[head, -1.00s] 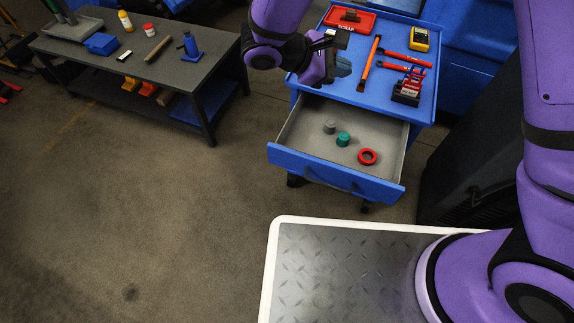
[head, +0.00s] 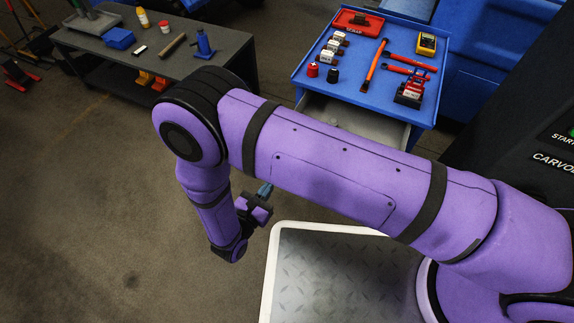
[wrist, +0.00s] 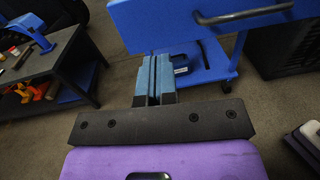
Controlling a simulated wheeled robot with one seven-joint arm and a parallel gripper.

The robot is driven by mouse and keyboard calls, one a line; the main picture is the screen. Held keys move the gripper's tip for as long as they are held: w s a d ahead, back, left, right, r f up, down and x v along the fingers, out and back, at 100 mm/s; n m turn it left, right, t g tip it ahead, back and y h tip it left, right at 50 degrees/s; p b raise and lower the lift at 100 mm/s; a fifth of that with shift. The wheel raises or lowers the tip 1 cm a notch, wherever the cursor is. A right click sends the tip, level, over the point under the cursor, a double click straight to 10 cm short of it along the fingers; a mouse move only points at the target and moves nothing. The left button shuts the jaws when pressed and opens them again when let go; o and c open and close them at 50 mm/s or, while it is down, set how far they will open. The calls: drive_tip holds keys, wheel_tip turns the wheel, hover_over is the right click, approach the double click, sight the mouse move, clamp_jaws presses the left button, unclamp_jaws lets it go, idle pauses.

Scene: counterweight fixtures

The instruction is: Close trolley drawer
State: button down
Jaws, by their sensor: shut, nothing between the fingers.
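The blue tool trolley (head: 352,92) stands at the upper middle of the head view. Its drawer (head: 345,117) is open; a strip of grey interior shows, and my arm hides the rest. In the wrist view the blue drawer front (wrist: 165,28) fills the top, with its dark bar handle (wrist: 245,15) at the upper right. My gripper (head: 265,190) is in front of the trolley, left of the drawer handle. In the wrist view its blue fingers (wrist: 154,62) are together and empty, pointing toward the drawer front's lower edge. I cannot tell whether they touch it.
A dark workbench (head: 215,58) stands at the left. A dark cabinet (head: 500,110) is at the right. Floor at the lower left is clear.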

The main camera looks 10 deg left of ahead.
sight(318, 112)
drive_tip(key=w+d+f, duration=0.1)
drive_tip(key=w+d, duration=0.1)
drive_tip(key=w, duration=0.3)
drive_tip(key=w+d+f+n+y, duration=0.1)
drive_tip(key=w+d, duration=0.1)
drive_tip(key=w, duration=0.4)
drive_tip(key=shift+d+f+t, duration=0.25)
drive_tip(key=shift+d+t, duration=0.05)
drive_tip(key=shift+t, duration=0.1)
drive_tip(key=shift+w, duration=0.1)
drive_tip(key=x, duration=2.6)
drive_tip(key=shift+w+f, duration=0.15)
drive_tip(key=shift+w, duration=0.1)
drive_tip(key=shift+w+d, duration=0.15)
drive_tip(key=shift+w, duration=0.15)
drive_tip(key=shift+w+r, duration=0.1)
drive_tip(key=shift+r, duration=0.15)
